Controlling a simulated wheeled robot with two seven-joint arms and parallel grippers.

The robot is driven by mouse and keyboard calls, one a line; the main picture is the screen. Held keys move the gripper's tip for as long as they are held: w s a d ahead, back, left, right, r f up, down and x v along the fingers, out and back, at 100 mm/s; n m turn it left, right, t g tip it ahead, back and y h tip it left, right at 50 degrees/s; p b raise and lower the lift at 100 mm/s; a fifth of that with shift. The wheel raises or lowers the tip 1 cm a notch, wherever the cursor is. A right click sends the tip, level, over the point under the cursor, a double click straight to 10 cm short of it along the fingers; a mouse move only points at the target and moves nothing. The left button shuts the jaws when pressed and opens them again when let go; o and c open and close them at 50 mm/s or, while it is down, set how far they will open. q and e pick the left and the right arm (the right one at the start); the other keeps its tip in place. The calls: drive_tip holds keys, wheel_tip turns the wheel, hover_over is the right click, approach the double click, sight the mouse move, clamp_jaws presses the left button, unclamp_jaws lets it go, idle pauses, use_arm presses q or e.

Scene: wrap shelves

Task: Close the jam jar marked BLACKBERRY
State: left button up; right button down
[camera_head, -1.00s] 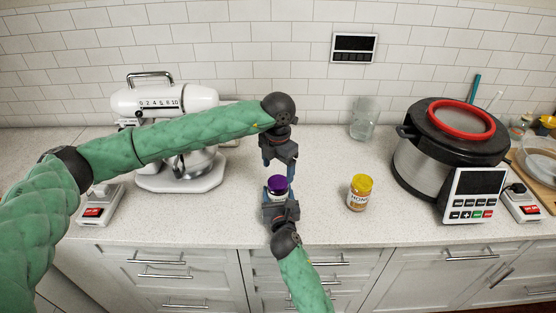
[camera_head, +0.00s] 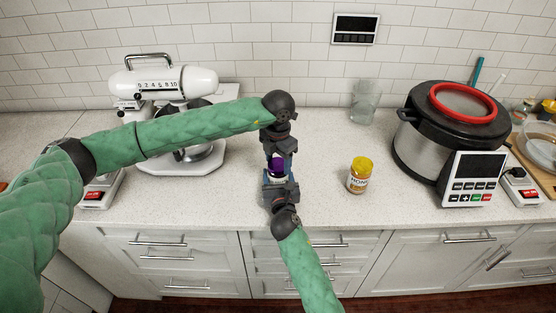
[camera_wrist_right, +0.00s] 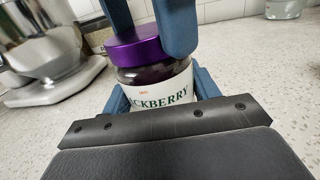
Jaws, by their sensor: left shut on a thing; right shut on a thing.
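The BLACKBERRY jar (camera_wrist_right: 158,88) stands upright on the counter in the right wrist view, with dark contents and a white label. Its purple lid (camera_wrist_right: 137,47) sits on its top there, slightly tilted in the picture; I cannot tell how tightly it fits. In the head view the lid (camera_head: 277,164) shows between my two grippers. My left gripper (camera_head: 278,157) comes from above and behind, its blue fingers shut on the purple lid. My right gripper (camera_head: 278,186) comes from the front, shut around the jar body, which it mostly hides in the head view.
A HONEY jar (camera_head: 359,178) with a yellow lid stands to the right. A glass jar (camera_head: 363,104) is near the wall. A white stand mixer (camera_head: 165,90) is at left, a large cooker (camera_head: 425,150) at right. The counter front edge is close.

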use_arm(q)
drive_tip(key=shift+m, duration=0.9)
drive_tip(key=o, duration=1.2)
wheel_tip(320, 180, up, 12)
use_arm(e)
drive_tip(key=shift+c, duration=1.5)
unclamp_jaws()
use_arm(q)
drive_tip(key=shift+f, duration=0.1)
use_arm(e)
drive_tip(key=shift+s, duration=0.1)
